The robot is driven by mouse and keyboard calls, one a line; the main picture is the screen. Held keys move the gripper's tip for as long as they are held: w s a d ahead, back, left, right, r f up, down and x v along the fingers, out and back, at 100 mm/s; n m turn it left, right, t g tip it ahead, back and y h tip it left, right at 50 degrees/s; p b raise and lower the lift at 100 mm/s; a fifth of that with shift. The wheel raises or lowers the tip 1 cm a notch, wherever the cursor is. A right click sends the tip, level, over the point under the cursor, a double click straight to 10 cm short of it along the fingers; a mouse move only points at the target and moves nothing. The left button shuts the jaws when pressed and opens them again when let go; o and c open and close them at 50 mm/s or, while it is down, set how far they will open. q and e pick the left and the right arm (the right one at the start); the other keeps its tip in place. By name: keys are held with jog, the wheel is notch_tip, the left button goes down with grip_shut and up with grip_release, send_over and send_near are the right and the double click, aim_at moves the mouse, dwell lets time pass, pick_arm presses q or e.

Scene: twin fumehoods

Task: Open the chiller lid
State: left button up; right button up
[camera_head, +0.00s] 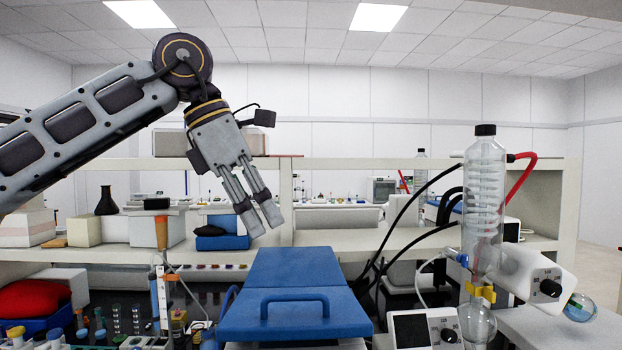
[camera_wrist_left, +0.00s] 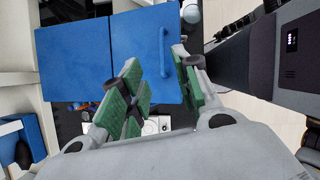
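The chiller (camera_head: 293,262) has a flat blue top of two panels in the lower middle of the head view. Its front panel, the lid (camera_head: 340,321), lies shut and carries a blue bar handle (camera_head: 295,296) near the front edge. My left gripper (camera_head: 262,219) hangs above and behind the lid, pointing down, with its fingers apart and nothing between them. In the left wrist view the green-padded fingers (camera_wrist_left: 155,67) are spread; the handle (camera_wrist_left: 163,50) appears between them, but at a distance below. My right gripper is not in view.
A rotary evaporator with a glass condenser (camera_head: 484,200) and black hoses stands right of the chiller. Several vials and bottles (camera_head: 115,320) stand at the left. A shelf (camera_head: 350,240) with small items runs behind. The space above the lid is clear.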

pick_arm(q)
jog(key=s+d+r+n+h, duration=0.2)
jog(key=d+r+n+h, duration=0.1)
jog(key=d+r+n, duration=0.2)
jog(key=shift+d+h, duration=0.4)
jog(key=shift+d, duration=0.9)
